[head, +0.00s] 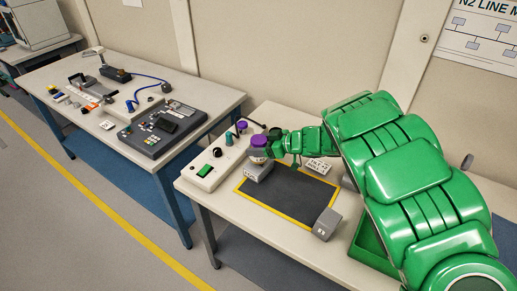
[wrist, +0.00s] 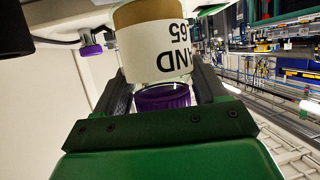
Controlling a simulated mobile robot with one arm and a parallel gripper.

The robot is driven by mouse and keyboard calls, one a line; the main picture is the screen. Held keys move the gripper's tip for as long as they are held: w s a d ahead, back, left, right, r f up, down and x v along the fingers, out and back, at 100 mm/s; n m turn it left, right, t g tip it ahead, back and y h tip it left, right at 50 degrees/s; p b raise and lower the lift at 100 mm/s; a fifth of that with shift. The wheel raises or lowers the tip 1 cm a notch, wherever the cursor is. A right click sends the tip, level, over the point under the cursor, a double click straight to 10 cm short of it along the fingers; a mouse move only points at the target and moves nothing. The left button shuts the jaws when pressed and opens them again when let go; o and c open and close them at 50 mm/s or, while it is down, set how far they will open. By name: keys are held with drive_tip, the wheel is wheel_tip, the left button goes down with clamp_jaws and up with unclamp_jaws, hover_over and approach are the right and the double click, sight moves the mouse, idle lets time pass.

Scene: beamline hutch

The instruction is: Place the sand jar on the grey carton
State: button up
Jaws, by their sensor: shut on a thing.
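The sand jar (wrist: 155,45) has a white label reading "ND" and "65", upside down in the wrist view, and a purple lid (wrist: 163,97). My gripper (wrist: 165,85) is shut on it, one finger on each side. In the head view the jar (head: 258,155) is upright in my gripper (head: 268,147), directly over a small grey carton (head: 257,172) at the back left of the black mat. I cannot tell whether the jar touches that carton. A second grey carton (head: 326,223) stands at the mat's front right corner.
The black mat (head: 290,196) with a yellow border is otherwise clear. Another purple-topped item (head: 241,126) is behind. A white card (head: 319,166) and a green tray (head: 372,245) are to the right.

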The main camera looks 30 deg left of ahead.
drive_tip(key=shift+f, duration=0.85)
drive_tip(key=o, duration=1.3)
drive_tip(key=shift+f, duration=0.1)
drive_tip(key=v, duration=1.2)
